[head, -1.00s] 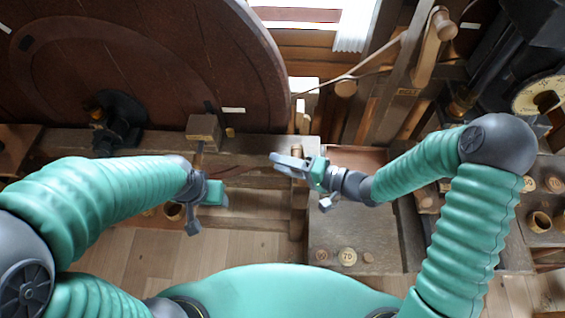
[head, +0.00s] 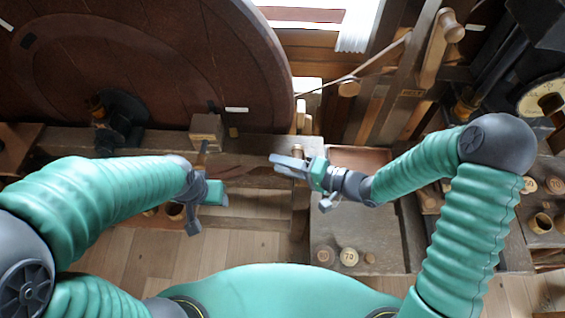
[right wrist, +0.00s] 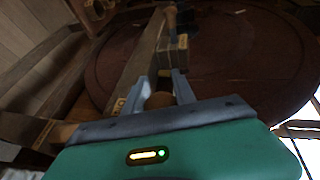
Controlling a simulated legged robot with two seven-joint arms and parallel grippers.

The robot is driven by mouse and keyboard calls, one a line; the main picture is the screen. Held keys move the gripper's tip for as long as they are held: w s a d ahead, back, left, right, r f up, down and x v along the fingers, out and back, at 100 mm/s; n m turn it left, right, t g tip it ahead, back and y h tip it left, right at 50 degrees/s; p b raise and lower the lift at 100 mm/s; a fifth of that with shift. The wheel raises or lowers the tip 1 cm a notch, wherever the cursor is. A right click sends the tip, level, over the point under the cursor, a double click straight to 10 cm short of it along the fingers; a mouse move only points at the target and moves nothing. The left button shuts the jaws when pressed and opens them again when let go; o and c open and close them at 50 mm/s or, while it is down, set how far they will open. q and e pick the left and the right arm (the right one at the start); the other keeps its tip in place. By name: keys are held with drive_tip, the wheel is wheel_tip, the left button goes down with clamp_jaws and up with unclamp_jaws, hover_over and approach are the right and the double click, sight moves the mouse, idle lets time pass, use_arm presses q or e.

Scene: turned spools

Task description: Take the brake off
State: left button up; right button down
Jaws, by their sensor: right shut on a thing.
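The big dark red-brown wheel (head: 150,60) fills the upper left of the head view. A wooden block (head: 207,127) sits at its lower rim above the bench beam; it also shows in the right wrist view (right wrist: 172,55). I cannot tell whether it touches the rim. My right gripper (head: 284,161) is over the beam, right of the block. In the right wrist view its fingers close on a rounded wooden knob (right wrist: 158,100), mostly hidden by the gripper. My left gripper (head: 205,200) is below the block; its fingers are too unclear to judge.
A tilted wooden lever with a knob (head: 452,27) stands at upper right, with a cord running from it. A dial (head: 540,97) is at far right. Round wooden pieces, one marked 70 (head: 349,257), lie on the lower bench. Plank floor shows at lower left.

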drive_tip(key=shift+d+f, duration=0.15)
drive_tip(key=shift+f, duration=0.05)
